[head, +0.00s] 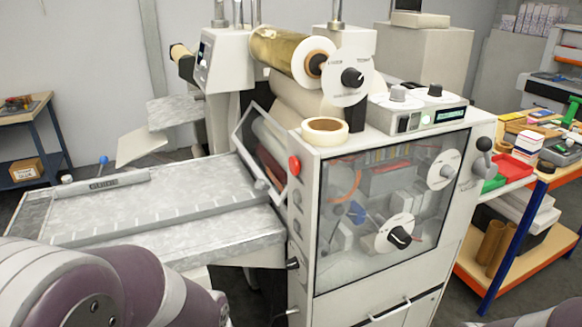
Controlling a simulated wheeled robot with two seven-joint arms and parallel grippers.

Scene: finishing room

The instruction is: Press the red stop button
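The red stop button (294,166) is a round red knob on the upper left of the front corner panel of a large white laminating machine (304,230). It faces outward and nothing covers it. Whether it is pressed in cannot be told. My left arm enters at the lower left with purple and white links, but its gripper is out of frame. Only small parts of my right arm may show at the bottom right, and its gripper is not visible.
A grey feed table (150,212) with a blue-knobbed guide extends left of the machine. A tape roll (325,130) lies on top. A gold foil roll (285,50) sits above. A crowded workbench (500,272) stands at right, and a blue-legged table (25,120) at far left.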

